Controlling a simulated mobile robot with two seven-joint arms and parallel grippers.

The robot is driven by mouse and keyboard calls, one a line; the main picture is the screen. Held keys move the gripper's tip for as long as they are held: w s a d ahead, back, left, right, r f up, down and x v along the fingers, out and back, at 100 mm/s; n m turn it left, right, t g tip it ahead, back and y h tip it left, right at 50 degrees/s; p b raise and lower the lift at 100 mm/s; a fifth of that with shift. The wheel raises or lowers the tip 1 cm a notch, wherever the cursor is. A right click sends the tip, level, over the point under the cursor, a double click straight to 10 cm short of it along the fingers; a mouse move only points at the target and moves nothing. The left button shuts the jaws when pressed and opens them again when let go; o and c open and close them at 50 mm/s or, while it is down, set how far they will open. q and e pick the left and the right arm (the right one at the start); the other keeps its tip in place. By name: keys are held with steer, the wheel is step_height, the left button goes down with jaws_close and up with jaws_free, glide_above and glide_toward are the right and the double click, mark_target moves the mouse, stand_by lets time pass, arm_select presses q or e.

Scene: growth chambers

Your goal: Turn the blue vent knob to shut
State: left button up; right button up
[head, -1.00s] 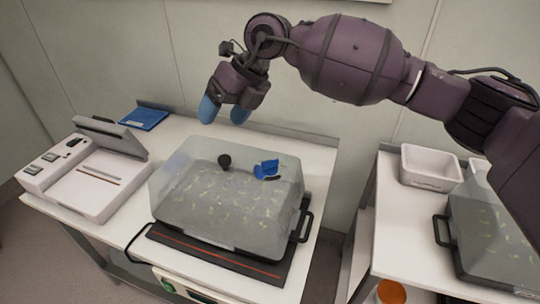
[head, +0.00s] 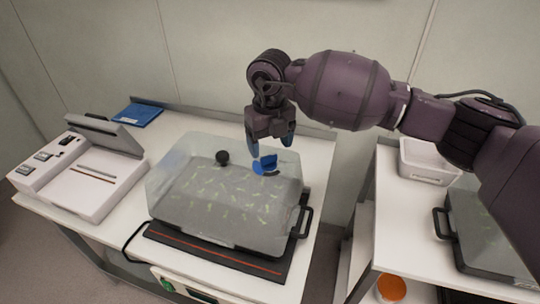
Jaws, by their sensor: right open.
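The blue vent knob (head: 266,165) sits on top of the clear dome lid (head: 175,165), right of a black knob (head: 222,157). The lid covers a tray of seedlings on a black heat mat with a red stripe. My right gripper (head: 270,150) points down with its blue-tipped fingers apart, just above and behind the blue knob. The fingertips are close to the knob; I cannot tell whether they touch it. My left gripper is not in view.
A white device with a raised grey lid (head: 110,132) and a blue pad (head: 138,114) stand at the left of the bench. A second bench at the right holds a white bin (head: 425,165) and another covered tray (head: 480,235). An orange-lidded jar (head: 391,288) is below.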

mark_target(270, 164)
steer(key=shift+f, duration=2)
steer(key=c, duration=0.9)
